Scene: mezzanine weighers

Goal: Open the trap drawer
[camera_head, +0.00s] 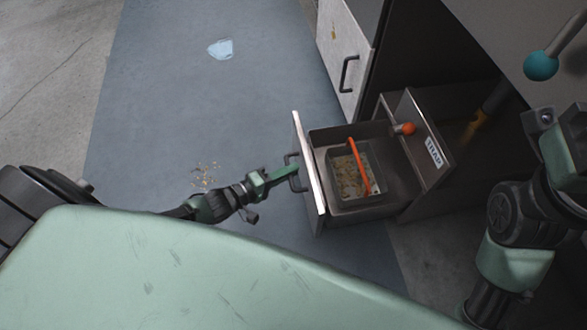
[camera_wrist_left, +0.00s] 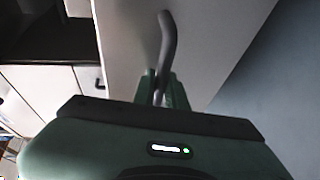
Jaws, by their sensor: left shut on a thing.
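The trap drawer (camera_head: 318,215) stands pulled out of a dark metal housing labelled TRAP (camera_head: 434,151) in the head view. A metal bin with an orange handle (camera_head: 358,165) sits inside it, with light debris at its bottom. My left gripper (camera_head: 285,174) is shut on the dark drawer handle (camera_head: 296,172) at the drawer's front. In the left wrist view the fingers (camera_wrist_left: 162,92) close around the curved handle (camera_wrist_left: 167,40), against the pale drawer front (camera_wrist_left: 190,45). My right arm shows at the right edge of the head view, but its gripper is not in view.
A pale cabinet door with a dark handle (camera_head: 348,74) is behind the drawer. An orange knob (camera_head: 405,128) is by the housing and a teal ball knob (camera_head: 541,66) at upper right. Crumbs (camera_head: 205,175) and a pale blue scrap (camera_head: 220,49) lie on the otherwise clear blue floor.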

